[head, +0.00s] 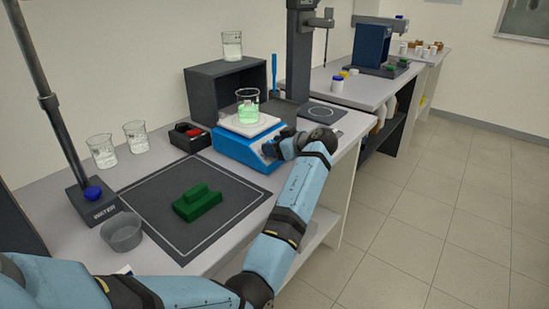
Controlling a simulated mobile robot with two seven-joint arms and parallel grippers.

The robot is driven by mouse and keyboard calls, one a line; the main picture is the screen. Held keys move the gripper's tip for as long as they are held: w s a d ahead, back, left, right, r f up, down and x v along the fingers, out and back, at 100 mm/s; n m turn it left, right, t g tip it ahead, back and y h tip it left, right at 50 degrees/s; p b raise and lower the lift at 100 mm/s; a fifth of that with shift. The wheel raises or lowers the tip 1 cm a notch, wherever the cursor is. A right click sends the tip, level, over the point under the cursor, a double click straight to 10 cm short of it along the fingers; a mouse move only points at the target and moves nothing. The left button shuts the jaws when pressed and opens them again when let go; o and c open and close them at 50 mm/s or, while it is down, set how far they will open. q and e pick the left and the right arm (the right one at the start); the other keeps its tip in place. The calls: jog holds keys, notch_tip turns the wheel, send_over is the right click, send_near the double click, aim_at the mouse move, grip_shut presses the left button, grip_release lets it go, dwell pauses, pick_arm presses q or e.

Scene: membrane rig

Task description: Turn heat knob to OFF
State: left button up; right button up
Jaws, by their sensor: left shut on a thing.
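A blue hot plate (232,147) with a white top stands on the bench. A glass beaker of glowing green liquid (248,109) sits on its top. My left arm reaches in from the lower left and bends up to the plate. My left gripper (270,150) is at the right part of the plate's front face, shut on the heat knob. The gripper hides the knob, so its setting cannot be read. My right gripper is not in view.
A dark mat (165,222) bears a green block (197,203). A grey bowl (122,232), a stand (92,190), two beakers (103,151) and a small black box with red parts (189,137) stand nearby. A dark shelf box (225,87) is behind. Open floor lies right.

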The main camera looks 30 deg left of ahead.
pick_arm(q)
jog(key=shift+n+g+b, duration=0.6)
jog(key=shift+n+b, duration=0.3)
jog(key=shift+n, duration=0.1)
jog(key=o, duration=0.9)
jog(key=shift+o, duration=0.2)
jog(key=v, duration=1.3)
jog(key=shift+d+r+p, duration=0.2)
jog(key=shift+d+p, duration=0.1)
jog(key=shift+d, duration=0.1)
